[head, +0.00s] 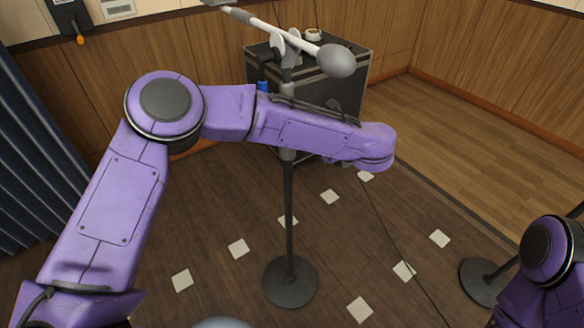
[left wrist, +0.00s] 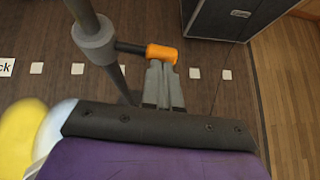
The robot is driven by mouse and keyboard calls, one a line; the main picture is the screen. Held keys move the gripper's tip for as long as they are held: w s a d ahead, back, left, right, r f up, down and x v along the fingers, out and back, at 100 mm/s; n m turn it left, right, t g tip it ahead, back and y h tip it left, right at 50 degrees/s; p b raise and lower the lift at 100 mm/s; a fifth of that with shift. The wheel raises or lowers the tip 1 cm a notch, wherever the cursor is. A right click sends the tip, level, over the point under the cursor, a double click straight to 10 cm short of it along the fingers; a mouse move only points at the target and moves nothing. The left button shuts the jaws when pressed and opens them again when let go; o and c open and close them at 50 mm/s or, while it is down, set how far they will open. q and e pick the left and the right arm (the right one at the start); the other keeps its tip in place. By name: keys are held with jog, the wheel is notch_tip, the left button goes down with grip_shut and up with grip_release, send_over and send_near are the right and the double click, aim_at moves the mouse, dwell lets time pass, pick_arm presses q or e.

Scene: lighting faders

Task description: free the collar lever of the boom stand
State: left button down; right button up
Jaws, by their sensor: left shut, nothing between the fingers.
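The boom stand (head: 289,215) stands upright on a round dark base, with a white boom tilted across its top and a grey rounded end (head: 336,60). In the left wrist view, the grey collar (left wrist: 93,42) sits around the pole. Its lever, a black rod with an orange grip (left wrist: 162,54), sticks out to the right. My left gripper (left wrist: 160,68) is shut and empty, its fingertips right at the orange grip; I cannot tell whether they touch. In the head view my left arm hides the collar, lever and left gripper. My right gripper is out of view.
A dark case (head: 350,90) stands behind the stand and also shows in the left wrist view (left wrist: 232,20). Another round stand base (head: 478,283) is at the right, beside my right arm. White square marks (head: 238,248) dot the dark floor.

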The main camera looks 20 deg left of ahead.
pick_arm(q)
jog(key=s+d+f+b+v, duration=0.1)
jog(key=f+b+v, duration=0.1)
jog(key=v, duration=1)
jog(key=shift+s+d, duration=0.25)
jog(key=shift+s, duration=0.25)
